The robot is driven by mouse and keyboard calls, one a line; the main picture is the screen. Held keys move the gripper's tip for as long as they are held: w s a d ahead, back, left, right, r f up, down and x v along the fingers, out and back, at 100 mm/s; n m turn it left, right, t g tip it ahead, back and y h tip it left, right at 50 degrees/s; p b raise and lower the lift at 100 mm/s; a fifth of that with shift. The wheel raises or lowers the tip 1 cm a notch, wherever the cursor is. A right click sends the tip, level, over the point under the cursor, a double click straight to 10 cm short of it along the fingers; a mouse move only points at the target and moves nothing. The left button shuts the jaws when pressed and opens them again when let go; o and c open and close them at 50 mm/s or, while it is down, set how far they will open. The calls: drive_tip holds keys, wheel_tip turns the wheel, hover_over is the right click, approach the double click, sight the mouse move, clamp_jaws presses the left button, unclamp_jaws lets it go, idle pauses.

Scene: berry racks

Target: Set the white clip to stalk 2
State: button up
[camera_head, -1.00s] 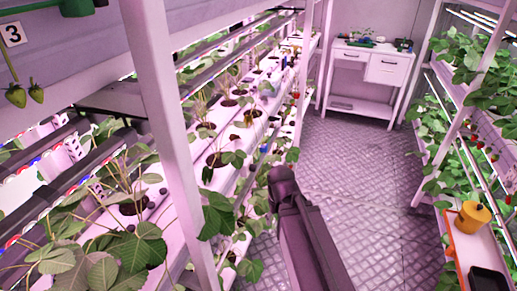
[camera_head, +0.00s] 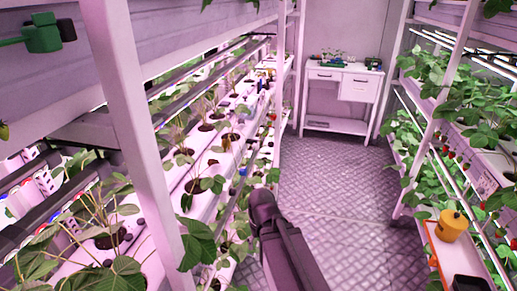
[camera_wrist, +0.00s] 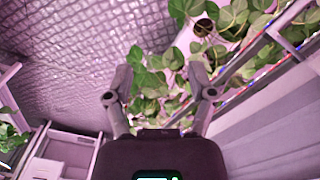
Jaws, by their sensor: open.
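My gripper (camera_wrist: 160,88) shows in the wrist view with its two fingers spread and nothing between them. Green strawberry leaves (camera_wrist: 147,82) show beyond and between the fingertips; I cannot tell how far off they are. In the head view my arm reaches forward at the bottom middle, and the fingers cannot be made out. I cannot make out the white clip in either view. No stalk marked 2 can be told apart. A green clip-like piece (camera_head: 43,34) with a dark end sits on the upper left rack edge.
A planted rack with white gutters (camera_head: 205,175) runs along the left, behind a white post (camera_head: 135,130). On the right, an orange tray (camera_head: 437,262) holds a yellow container (camera_head: 452,225). A white table (camera_head: 341,90) stands at the back. The aisle floor (camera_head: 330,180) is clear.

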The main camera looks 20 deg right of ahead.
drive_tip(key=w+f+m+t+y+b, duration=0.25)
drive_tip(key=w+y+b, duration=0.2)
drive_tip(key=w, duration=0.75)
drive_tip(key=m+t+y+b, duration=0.75)
drive_tip(key=t+b, duration=0.25)
drive_tip(key=t, duration=0.2)
approach(258, 147)
drive_tip(key=shift+s+d+r+h, duration=0.15)
drive_tip(key=shift+s+d+h, duration=0.35)
drive_tip(key=shift+s+d, duration=0.45)
drive_tip(key=shift+w, duration=0.1)
drive_tip(key=x, duration=1.3)
drive_tip(key=shift+w+a, duration=0.2)
drive_tip(key=shift+a, duration=0.1)
clamp_jaws()
